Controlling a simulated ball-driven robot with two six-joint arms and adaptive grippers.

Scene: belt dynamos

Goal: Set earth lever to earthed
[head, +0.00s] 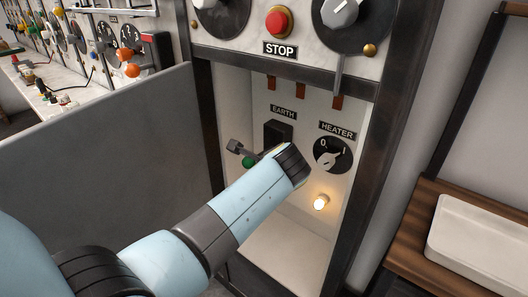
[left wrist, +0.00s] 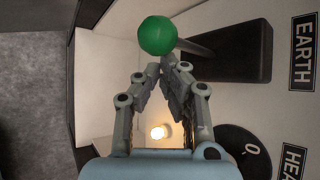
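The earth lever has a green ball knob (head: 249,161) and a black housing (head: 278,133) under the EARTH label (head: 283,112), inside the white alcove. My left arm crosses in front of the alcove in the head view and hides most of its gripper and the lever's stem. In the left wrist view my left gripper (left wrist: 160,66) has its fingertips drawn together, with nothing clearly seen between them. The green knob (left wrist: 158,35) is just beyond the tips, and the black housing (left wrist: 235,52) is to their right. I cannot tell whether they touch the lever. My right gripper is not in view.
A HEATER dial (head: 332,155) and a lit lamp (head: 321,202) sit right of the lever. A red STOP button (head: 279,21) is above the alcove. A grey partition (head: 100,150) stands at left. A white basin (head: 480,240) is at right.

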